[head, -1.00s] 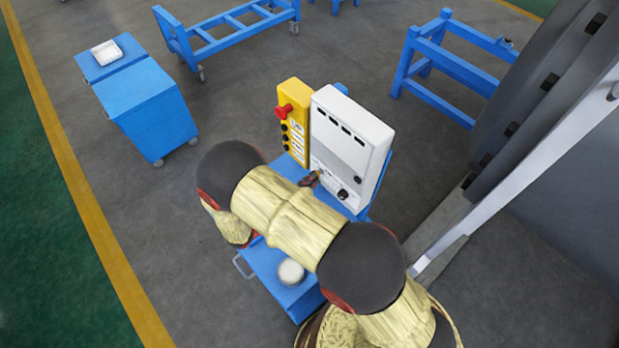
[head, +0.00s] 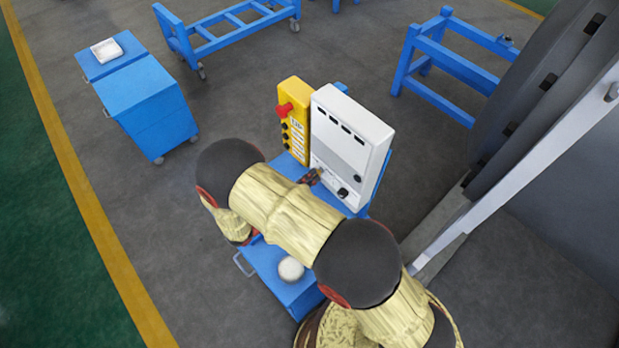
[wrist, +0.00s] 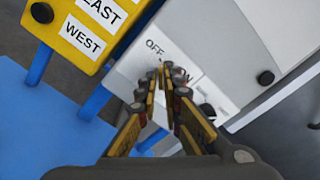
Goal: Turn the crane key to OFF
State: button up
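The white control box (head: 348,140) stands on a blue cart. In the wrist view its panel (wrist: 130,72) carries an OFF label (wrist: 154,45) and a partly covered ON label (wrist: 180,74). My gripper (wrist: 161,72) reaches to the panel beside these labels, its two fingertips close together with only a narrow gap. The crane key is mostly hidden at the fingertips, so its angle and whether the fingers press on it cannot be told. In the head view my gripper (head: 318,172) is at the lower left of the box's front.
A yellow pendant (head: 293,120) with a red button stands left of the box; its EAST and WEST labels show in the wrist view. A black knob (head: 342,193) is right of my gripper. A round white object (head: 290,269) sits on the blue cart (head: 268,262).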

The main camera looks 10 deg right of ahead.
jog(key=o, duration=0.3)
jog(key=v, duration=1.2)
dwell(0.5)
